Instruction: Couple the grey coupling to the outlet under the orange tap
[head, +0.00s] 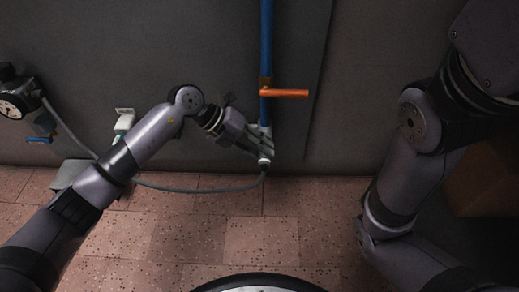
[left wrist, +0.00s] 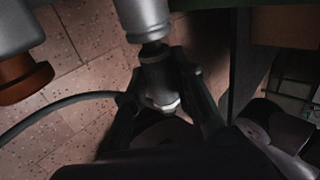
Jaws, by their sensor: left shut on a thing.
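The orange tap (head: 285,93) sits on a blue pipe (head: 266,45) on the wall in the head view. My left gripper (head: 258,145) is below it, shut on the grey coupling (head: 265,161). In the left wrist view the coupling (left wrist: 158,85) is between the fingers of the left gripper (left wrist: 162,75). The pale metal outlet (left wrist: 143,15) is right above it, roughly in line, with a short dark neck between them. I cannot tell whether they are locked together. In the head view the fingers partly hide the outlet. My right arm shows at the right, its gripper out of view.
A grey hose (head: 200,190) runs from the coupling along the floor to a gauge unit (head: 14,103) with a blue lever at the left. A white socket (head: 124,113) is on the wall. A brown box (head: 488,182) stands at the right. The tiled floor is mostly clear.

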